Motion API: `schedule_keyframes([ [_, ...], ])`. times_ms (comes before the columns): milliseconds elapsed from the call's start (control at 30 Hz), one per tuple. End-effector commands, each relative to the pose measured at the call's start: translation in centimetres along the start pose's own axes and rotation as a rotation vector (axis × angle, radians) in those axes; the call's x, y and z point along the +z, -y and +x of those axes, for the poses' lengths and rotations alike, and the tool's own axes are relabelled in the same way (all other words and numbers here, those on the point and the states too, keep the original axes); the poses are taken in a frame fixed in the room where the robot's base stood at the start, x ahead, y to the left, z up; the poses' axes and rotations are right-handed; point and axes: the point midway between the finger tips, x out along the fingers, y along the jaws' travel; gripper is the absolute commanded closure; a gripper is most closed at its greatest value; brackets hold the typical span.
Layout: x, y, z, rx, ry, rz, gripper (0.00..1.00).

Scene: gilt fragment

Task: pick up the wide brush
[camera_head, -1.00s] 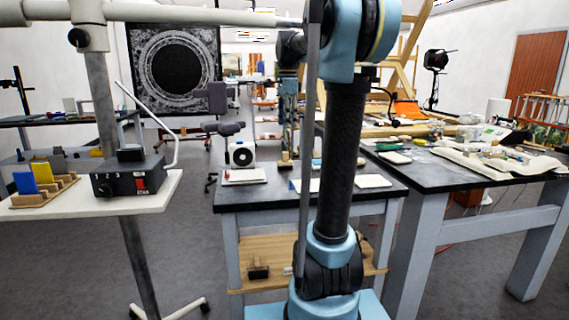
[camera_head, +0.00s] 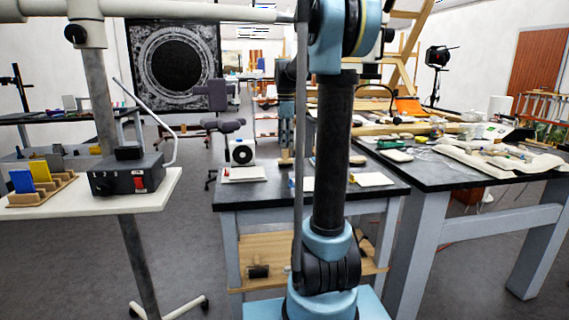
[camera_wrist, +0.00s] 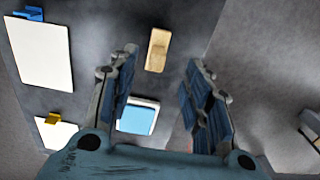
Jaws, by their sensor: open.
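My gripper (camera_wrist: 162,60) is open and empty in the wrist view, its two fingers pointing down over the dark tabletop (camera_wrist: 85,92). A small tan wooden piece (camera_wrist: 157,50), possibly the wide brush, lies flat on the tabletop near the gap between the fingertips. I cannot confirm that it is the brush; no bristles can be made out. A light-blue and white flat piece (camera_wrist: 139,117) lies nearer the gripper's palm, between the fingers. In the head view my arm hides part of the table and I cannot make out the gripper clearly.
White sheets (camera_wrist: 40,52) with blue and yellow clips lie at the left in the wrist view. The tabletop ends right of the fingers, with floor beyond.

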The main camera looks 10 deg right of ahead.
Motion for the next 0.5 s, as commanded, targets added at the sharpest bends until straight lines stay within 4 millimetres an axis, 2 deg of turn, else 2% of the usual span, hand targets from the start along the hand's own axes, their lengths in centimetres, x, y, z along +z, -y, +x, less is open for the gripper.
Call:
schedule_keyframes([
  [267,0.0,-0.1,1.7,0.0,0.0,0.0,0.55],
  [500,0.1,-0.3,4.8,0.0,0.0,0.0,0.55],
])
